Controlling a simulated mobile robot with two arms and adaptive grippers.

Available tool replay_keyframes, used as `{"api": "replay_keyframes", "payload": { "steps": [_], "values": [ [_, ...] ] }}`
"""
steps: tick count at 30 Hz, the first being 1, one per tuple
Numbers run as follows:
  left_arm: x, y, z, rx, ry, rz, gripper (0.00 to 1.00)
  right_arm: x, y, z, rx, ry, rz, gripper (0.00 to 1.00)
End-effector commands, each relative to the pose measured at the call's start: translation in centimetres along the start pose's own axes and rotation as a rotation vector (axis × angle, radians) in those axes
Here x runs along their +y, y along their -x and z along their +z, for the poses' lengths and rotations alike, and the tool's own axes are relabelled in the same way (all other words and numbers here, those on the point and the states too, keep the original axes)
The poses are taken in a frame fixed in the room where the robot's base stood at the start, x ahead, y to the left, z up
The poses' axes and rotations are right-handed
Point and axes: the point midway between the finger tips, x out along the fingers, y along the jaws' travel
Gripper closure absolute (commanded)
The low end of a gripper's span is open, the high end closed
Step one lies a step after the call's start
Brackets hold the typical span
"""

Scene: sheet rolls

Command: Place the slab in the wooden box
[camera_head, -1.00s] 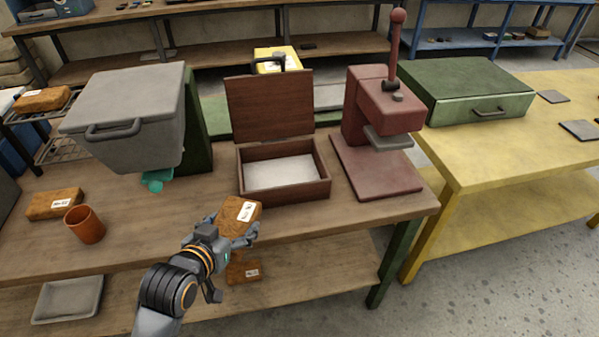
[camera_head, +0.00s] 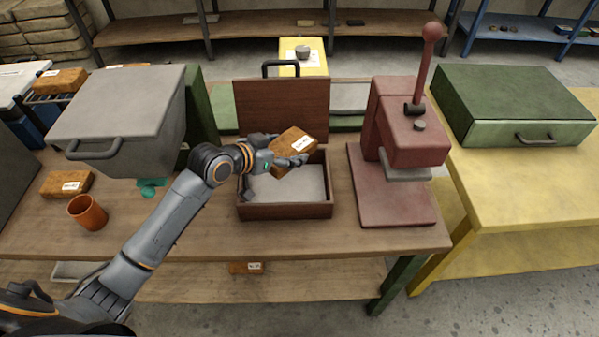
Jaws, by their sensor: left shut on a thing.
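The wooden box (camera_head: 285,211) stands on the workbench with its dark brown lid (camera_head: 283,108) raised at the back. Its inside has a pale floor (camera_head: 290,186) with nothing seen lying on it. My left gripper (camera_head: 282,151) is shut on an orange-brown slab (camera_head: 291,142) with a white label. It holds the slab tilted over the box opening, towards the rear. The slab appears raised above the box floor. The gripper and forearm hide the box's left rear corner. My right gripper is not in view.
A red lever press (camera_head: 400,150) stands close right of the box. A grey bin with a handle (camera_head: 120,115) stands to the left. An orange cup (camera_head: 88,212) and another labelled brown slab (camera_head: 67,184) lie at the bench's left. A green case (camera_head: 515,105) sits on the yellow table.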

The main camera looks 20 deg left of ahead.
Motion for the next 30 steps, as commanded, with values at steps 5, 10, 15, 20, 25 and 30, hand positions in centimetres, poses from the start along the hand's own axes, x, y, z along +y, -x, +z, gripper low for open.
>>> {"api": "replay_keyframes", "payload": {
  "steps": [5,10,15,20,25,30],
  "values": [
    [0.0,-1.6,3.0,-0.003,0.005,0.000,0.70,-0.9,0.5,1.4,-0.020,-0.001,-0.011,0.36],
    [0.0,-2.5,4.6,0.001,0.002,-0.001,0.70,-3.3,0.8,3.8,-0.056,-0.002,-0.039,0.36],
    [0.1,-3.5,6.5,-0.002,0.004,0.000,0.70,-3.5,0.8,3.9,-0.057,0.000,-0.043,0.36],
    [0.0,-4.3,7.9,0.001,0.001,-0.002,0.70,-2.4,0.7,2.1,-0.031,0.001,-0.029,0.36],
    [0.0,-4.3,8.0,0.002,0.000,-0.002,0.70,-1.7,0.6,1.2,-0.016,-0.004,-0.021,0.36],
    [0.0,-4.5,8.2,0.001,0.000,-0.002,0.70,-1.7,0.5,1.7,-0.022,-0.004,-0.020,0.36]
  ]
}}
